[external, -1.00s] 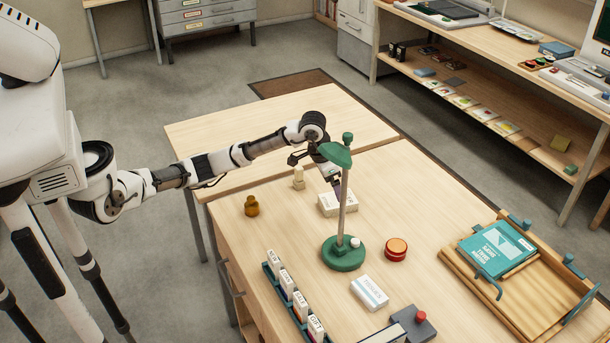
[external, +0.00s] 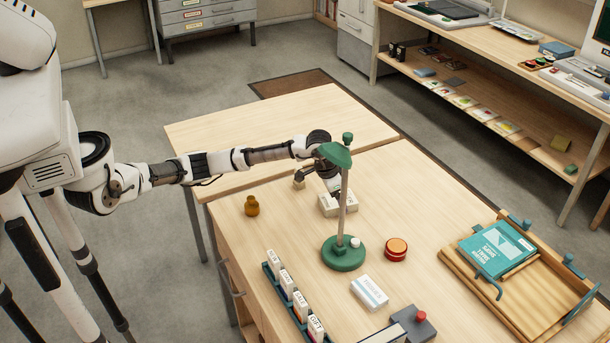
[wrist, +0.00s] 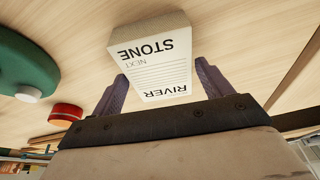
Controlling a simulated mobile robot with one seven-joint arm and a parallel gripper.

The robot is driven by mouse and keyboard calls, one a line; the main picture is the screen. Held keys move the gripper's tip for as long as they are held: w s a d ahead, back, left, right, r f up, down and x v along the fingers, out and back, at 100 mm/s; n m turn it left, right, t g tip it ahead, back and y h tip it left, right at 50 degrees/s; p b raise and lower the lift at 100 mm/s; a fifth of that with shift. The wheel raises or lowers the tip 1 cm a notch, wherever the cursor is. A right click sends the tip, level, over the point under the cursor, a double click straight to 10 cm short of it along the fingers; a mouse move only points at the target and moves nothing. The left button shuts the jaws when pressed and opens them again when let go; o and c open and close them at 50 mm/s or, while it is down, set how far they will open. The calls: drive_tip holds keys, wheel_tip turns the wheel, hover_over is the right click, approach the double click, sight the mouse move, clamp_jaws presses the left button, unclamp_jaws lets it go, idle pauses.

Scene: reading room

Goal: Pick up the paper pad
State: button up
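The paper pad (wrist: 153,62) is a thick white block with a printed top, showing the words STONE and RIVER in the wrist view. In the external view the pad (external: 330,207) lies on the wooden table, partly hidden behind the lamp's stem. My gripper (wrist: 161,72) is open, with one dark finger on each side of the pad's near end. I cannot tell whether the fingers touch it. In the external view my gripper (external: 335,189) is just above the pad, partly behind the lamp.
A green lamp (external: 344,252) stands close in front of the pad. A red-orange round tin (external: 396,250), a white striped box (external: 370,292), a small brown bottle (external: 252,206) and a pale figure-like piece (external: 299,184) are nearby. A wooden tray (external: 465,273) lies at right.

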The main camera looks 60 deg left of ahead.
drive_tip(key=c, duration=0.7)
drive_tip(key=shift+r, duration=0.15)
